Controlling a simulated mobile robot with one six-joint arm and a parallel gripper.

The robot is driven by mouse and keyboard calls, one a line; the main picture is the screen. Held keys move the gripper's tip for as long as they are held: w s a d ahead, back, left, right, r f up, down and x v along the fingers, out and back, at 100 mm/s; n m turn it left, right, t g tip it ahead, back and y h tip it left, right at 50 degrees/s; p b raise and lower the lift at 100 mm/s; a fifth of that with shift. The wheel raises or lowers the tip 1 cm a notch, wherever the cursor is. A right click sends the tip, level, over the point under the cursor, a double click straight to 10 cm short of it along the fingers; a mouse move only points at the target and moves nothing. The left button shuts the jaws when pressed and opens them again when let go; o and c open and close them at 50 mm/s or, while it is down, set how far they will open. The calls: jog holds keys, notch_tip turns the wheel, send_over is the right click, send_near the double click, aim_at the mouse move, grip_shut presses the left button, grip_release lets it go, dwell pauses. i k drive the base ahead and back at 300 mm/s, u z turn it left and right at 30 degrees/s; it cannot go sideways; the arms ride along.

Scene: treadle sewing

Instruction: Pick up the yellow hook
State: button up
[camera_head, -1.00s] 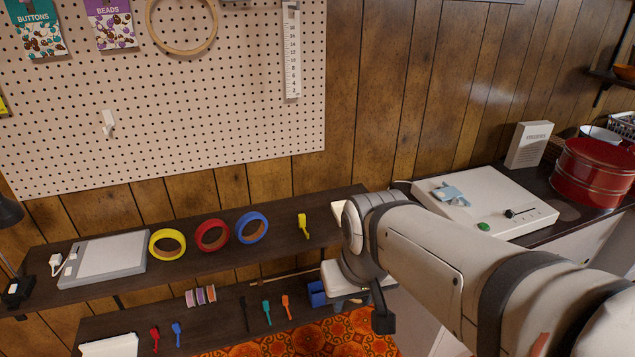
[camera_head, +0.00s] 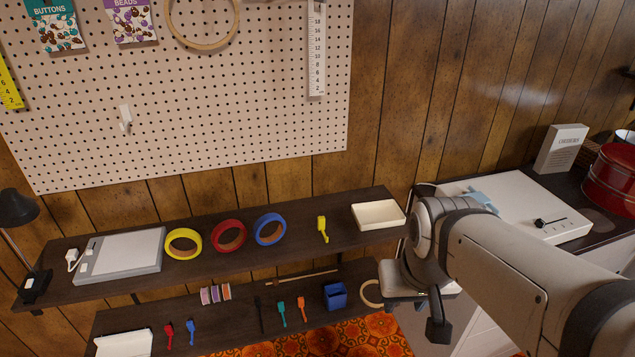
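The yellow hook (camera_head: 322,231) lies on the dark upper shelf (camera_head: 290,255), between the blue ring and a cream tray. It is small and nothing covers it. My arm comes in from the lower right. My gripper (camera_head: 428,312) is at the arm's lower end, right of and below the hook and clearly apart from it. The gripper is small and partly hidden by my own arm, so its fingers and opening are unclear.
A lower shelf holds several coloured hooks, spools and a blue box (camera_head: 335,295). A pegboard (camera_head: 230,110) hangs behind.

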aim_at(320, 220)
jog(key=i, duration=0.95)
jog(key=z, duration=0.05)
